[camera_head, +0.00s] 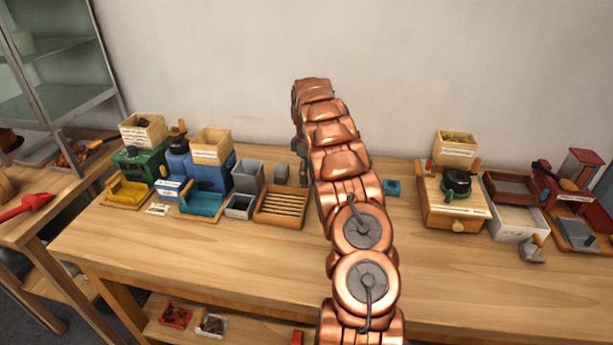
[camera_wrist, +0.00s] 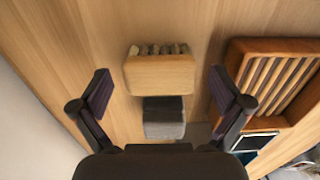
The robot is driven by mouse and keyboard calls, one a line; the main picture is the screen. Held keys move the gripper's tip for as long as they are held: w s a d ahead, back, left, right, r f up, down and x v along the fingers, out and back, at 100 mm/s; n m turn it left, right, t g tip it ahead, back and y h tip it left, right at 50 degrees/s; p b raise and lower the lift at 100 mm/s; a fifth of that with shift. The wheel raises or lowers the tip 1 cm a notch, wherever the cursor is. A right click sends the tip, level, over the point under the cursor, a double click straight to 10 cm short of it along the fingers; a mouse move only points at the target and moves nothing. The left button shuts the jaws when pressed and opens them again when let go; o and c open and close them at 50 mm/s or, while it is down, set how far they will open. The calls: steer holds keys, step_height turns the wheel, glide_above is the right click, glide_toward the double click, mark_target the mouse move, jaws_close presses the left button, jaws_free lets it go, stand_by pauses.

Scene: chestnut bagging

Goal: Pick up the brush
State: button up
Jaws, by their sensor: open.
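The brush looks like a wooden block (camera_wrist: 160,76) with a row of grey bristle tufts along its far edge in the wrist view. A dark grey block (camera_wrist: 164,118) sits right below it in the picture; I cannot tell whether the two are joined. My gripper (camera_wrist: 160,84) is open, with one finger on each side of the wooden block and a gap on both sides. Nothing is held. In the head view my copper arm hides the brush and most of the gripper.
A slatted wooden tray (camera_head: 282,208) lies close by; it also shows at right in the wrist view (camera_wrist: 234,62). A tall grey bin (camera_head: 248,178) and a blue machine (camera_head: 209,174) stand to the left. The front of the table (camera_head: 220,256) is clear.

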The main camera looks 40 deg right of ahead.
steer(key=shift+c, duration=0.4)
steer(key=c, duration=1.1)
steer(key=shift+r+b, duration=0.7)
steer(key=shift+r, duration=4.25)
steer(key=o, duration=0.5)
steer(key=c, duration=0.4)
steer(key=shift+a, duration=0.1)
